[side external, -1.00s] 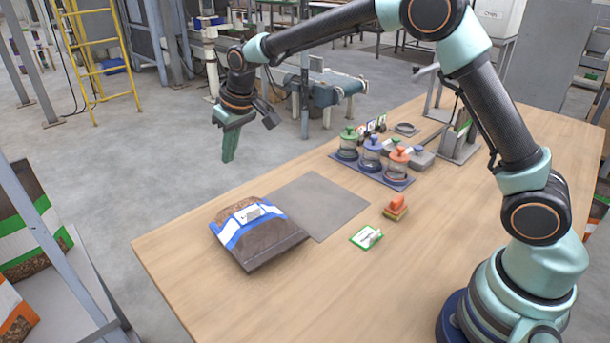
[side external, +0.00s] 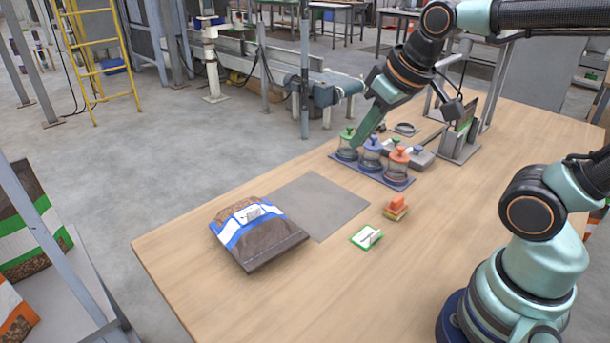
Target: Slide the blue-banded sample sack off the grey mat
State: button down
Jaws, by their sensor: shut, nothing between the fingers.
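The blue-banded sample sack (side external: 272,246) lies flat on the wooden table, left of the grey mat (side external: 318,205). It is brown with a white and blue band. Its right edge is close to the mat's left edge; whether a corner still touches the mat I cannot tell. The mat's visible surface is bare. My gripper (side external: 358,138) is shut and empty. Its fingers point down and left, behind or over the green-lidded jar, well away from the sack and beyond the mat's far right corner.
Lidded jars with green, blue and orange tops (side external: 371,157) stand on a dark tray (side external: 400,184). An orange-topped block (side external: 396,207) and a green-edged card (side external: 366,237) lie right of the mat. A grey metal device (side external: 458,148) stands at the back. The table's front middle is clear.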

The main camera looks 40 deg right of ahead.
jog(key=w+f+n+g, duration=0.5)
jog(key=w+f+n, duration=0.65)
jog(key=f, duration=0.35)
jog(key=shift+n, duration=0.55)
jog(key=f, duration=1)
jog(key=shift+s+d, duration=0.2)
jog(key=shift+d, duration=0.15)
jog(key=a, duration=0.1)
jog(key=w+a, duration=0.1)
jog(key=a, duration=0.1)
jog(key=shift+w, duration=0.3)
jog(key=shift+w+a, duration=0.15)
jog(key=shift+a, duration=0.2)
